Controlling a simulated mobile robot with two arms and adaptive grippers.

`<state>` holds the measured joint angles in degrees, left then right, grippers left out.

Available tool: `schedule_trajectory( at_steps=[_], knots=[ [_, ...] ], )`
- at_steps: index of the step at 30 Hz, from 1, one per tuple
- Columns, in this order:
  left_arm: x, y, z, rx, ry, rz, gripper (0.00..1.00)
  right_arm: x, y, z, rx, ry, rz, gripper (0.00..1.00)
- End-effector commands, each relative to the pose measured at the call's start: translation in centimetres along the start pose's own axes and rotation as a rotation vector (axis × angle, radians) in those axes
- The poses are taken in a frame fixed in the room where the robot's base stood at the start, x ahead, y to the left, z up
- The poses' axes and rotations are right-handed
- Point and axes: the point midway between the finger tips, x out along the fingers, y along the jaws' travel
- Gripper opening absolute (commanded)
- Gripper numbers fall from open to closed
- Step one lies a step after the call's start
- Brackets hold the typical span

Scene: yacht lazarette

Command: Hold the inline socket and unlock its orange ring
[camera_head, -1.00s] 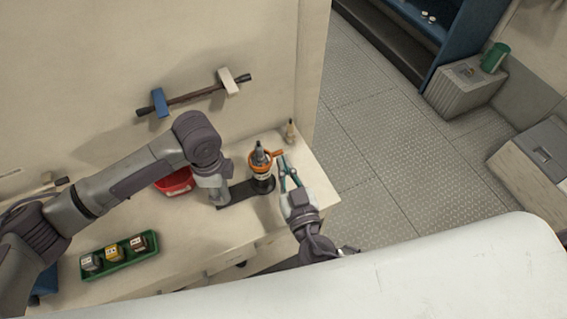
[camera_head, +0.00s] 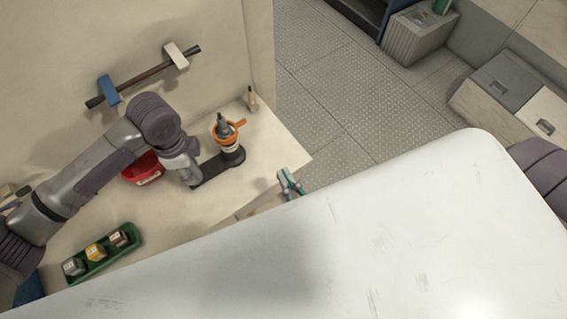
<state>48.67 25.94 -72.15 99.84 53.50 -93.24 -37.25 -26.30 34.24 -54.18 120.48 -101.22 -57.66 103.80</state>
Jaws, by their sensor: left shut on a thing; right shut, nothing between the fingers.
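The inline socket (camera_head: 229,146) stands upright near the bench's right end, with a dark lower body, a pale band and a grey tip. Its orange ring (camera_head: 226,132) sits around the upper part, and a short orange lever points right and slightly up. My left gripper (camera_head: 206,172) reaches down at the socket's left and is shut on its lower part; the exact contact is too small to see. My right gripper (camera_head: 290,184), with teal fingers, is shut and empty beside the bench's front right edge, apart from the socket. My white body hides its lower part.
A red bin (camera_head: 143,169) is behind my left arm. A green tray (camera_head: 101,254) with several small blocks lies at the bench's front left. A small upright object (camera_head: 251,98) stands at the back right corner.

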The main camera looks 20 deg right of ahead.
Motion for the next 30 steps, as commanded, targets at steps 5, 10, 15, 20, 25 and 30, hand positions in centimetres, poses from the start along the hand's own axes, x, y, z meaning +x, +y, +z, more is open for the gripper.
schedule_trajectory(
  at_steps=[5,10,15,20,25,30],
  knots=[
    [0.0,0.0,0.0,0.0,0.0,-0.001,0.0,0.0,0.0,0.0,0.0,0.0,0.0,0.0],
    [0.0,0.0,0.0,0.0,0.0,-0.001,0.64,0.0,0.0,0.0,0.0,0.0,0.0,0.0],
    [0.0,0.0,0.0,0.0,0.0,-0.001,0.7,0.0,0.0,0.0,0.0,0.0,0.0,0.0],
    [-0.1,0.0,0.0,0.0,0.0,-0.001,0.7,0.1,0.0,0.0,0.0,0.0,0.0,0.0],
    [-1.5,-0.1,0.0,0.001,0.001,-0.004,0.7,0.1,0.0,0.0,0.0,0.0,0.0,0.0],
    [-5.0,-0.1,0.0,0.001,0.002,-0.005,0.7,0.1,0.0,0.0,0.0,0.0,0.0,0.0]
  ],
)
